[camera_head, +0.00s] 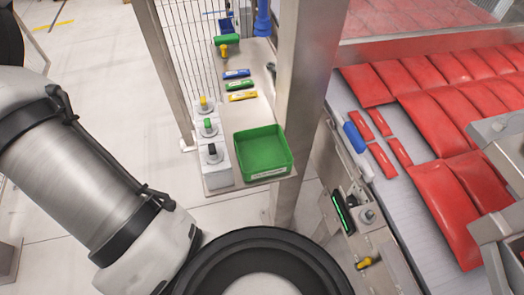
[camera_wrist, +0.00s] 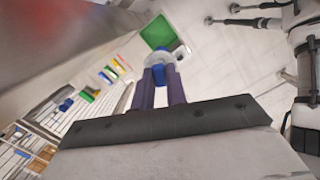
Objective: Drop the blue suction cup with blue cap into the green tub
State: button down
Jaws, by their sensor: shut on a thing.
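The green tub (camera_head: 263,152) stands on the near end of a narrow shelf in the head view, and its inside looks empty. It also shows in the wrist view (camera_wrist: 154,34), at the top middle. My gripper (camera_wrist: 162,73) is shut on the blue suction cup (camera_wrist: 158,56), held at the fingertips. Its blue part sits between the fingers and a pale rim shows past it; the fingers hide some of it. In the wrist picture the cup appears just below the tub; the height between them is unclear. My gripper is out of sight in the head view.
White holders (camera_head: 211,150) with yellow, green and black tops stand left of the tub. Blue, green and yellow strips (camera_head: 239,85) lie behind it. A steel post (camera_head: 300,100) rises right of it. Red packs (camera_head: 440,120) cover the conveyor at right.

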notch_tip(320, 180, down, 32)
jog(key=w+d+b, duration=0.1)
jog(key=b, duration=1.5)
jog(key=shift+w+d, duration=0.4)
jog(key=c, duration=1.3)
grip_release()
jog(key=shift+c, duration=0.2)
